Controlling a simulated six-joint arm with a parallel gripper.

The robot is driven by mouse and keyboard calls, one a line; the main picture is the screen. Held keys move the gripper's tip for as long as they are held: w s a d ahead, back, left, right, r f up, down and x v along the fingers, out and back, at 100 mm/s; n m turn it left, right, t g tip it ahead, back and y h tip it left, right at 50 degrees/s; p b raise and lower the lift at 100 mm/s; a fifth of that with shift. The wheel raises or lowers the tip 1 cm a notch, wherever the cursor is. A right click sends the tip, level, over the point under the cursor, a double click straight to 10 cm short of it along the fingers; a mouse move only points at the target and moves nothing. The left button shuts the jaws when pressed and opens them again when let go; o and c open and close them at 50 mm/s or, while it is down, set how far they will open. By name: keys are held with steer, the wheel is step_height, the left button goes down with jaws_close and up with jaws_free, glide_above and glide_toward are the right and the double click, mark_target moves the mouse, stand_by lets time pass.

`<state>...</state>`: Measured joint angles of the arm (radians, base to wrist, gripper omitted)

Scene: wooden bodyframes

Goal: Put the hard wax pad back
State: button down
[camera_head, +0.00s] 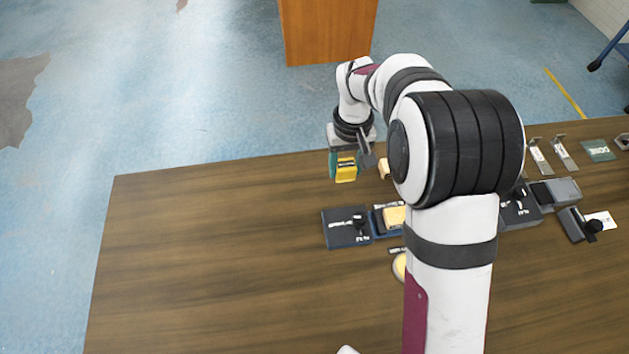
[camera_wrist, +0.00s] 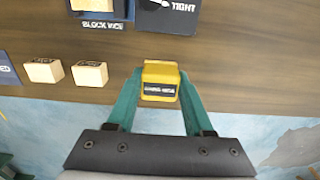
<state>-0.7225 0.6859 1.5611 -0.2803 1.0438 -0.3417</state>
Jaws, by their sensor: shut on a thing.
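A yellow block with a dark label, which I take for the hard wax pad (camera_head: 346,174), is held in my gripper (camera_head: 344,166) near the back edge of the table. It also shows in the wrist view (camera_wrist: 160,72), between the two green fingers of my gripper (camera_wrist: 160,84), which are shut on its sides. The label print is too small to read surely. The pad appears held above the tabletop, with bare wood behind it. No place marked for the pad can be made out.
A dark panel with a black knob (camera_head: 340,238) sits beside a blue-edged holder with a cream block (camera_head: 396,217). The wrist view shows two small wooden blocks (camera_wrist: 43,72) and a panel marked TIGHT (camera_wrist: 166,17). The table's left side is clear. My arm hides its middle.

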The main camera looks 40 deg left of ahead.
glide_above(311, 187)
step_height(311, 187, down, 5)
steer(key=shift+r, duration=0.15)
steer(key=shift+f, duration=1.95)
steer(key=shift+c, duration=1.4)
jaws_free()
steer(key=shift+f, duration=0.15)
